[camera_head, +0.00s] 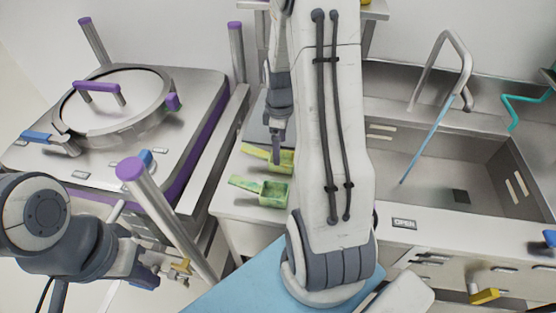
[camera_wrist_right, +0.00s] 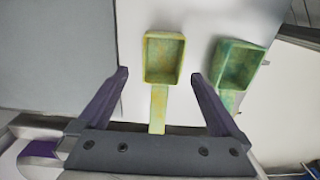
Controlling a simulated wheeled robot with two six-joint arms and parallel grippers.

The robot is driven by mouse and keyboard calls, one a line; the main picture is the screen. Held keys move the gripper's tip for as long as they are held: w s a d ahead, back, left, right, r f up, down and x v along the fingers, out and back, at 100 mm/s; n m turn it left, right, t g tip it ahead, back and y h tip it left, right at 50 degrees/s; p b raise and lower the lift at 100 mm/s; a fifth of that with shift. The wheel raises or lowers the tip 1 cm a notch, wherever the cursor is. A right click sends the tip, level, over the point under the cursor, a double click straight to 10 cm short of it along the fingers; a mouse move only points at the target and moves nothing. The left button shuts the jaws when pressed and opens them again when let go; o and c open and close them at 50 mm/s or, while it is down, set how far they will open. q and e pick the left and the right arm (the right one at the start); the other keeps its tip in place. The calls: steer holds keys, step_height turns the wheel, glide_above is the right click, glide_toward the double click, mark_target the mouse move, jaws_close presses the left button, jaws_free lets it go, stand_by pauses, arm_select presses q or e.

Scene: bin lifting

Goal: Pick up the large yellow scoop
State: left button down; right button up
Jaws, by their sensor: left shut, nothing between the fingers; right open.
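The yellow scoop (camera_head: 287,159) lies on the white counter in the head view, partly hidden behind my right gripper (camera_head: 277,150). In the right wrist view the yellow scoop (camera_wrist_right: 164,55) lies bowl-up, with its handle pointing down the picture between the fingers. My right gripper (camera_wrist_right: 160,76) is open, its fingers on either side of the scoop with gaps, holding nothing. A greener scoop (camera_head: 272,192) lies nearer to me; it also shows in the right wrist view (camera_wrist_right: 238,64), right of the yellow one. My left gripper (camera_head: 150,273) is shut and empty at lower left.
A steel bin (camera_head: 190,90) with a round lid (camera_head: 105,105) and purple-capped posts stands at left. A sink (camera_head: 440,165) with a faucet (camera_head: 462,70) is at right. A blue surface (camera_head: 235,287) lies at the front. My right arm blocks the middle.

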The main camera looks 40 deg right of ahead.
mark_target(268, 157)
steer(key=f, duration=0.1)
steer(key=f+p, duration=0.1)
steer(key=f, duration=0.2)
steer(key=shift+s+a+f, duration=0.1)
steer(key=shift+s, duration=0.15)
steer(key=shift+f, duration=0.6)
steer(key=c, duration=1.4)
steer(key=shift+o, duration=0.2)
steer(key=shift+w+r, duration=0.1)
steer(key=shift+r, duration=0.05)
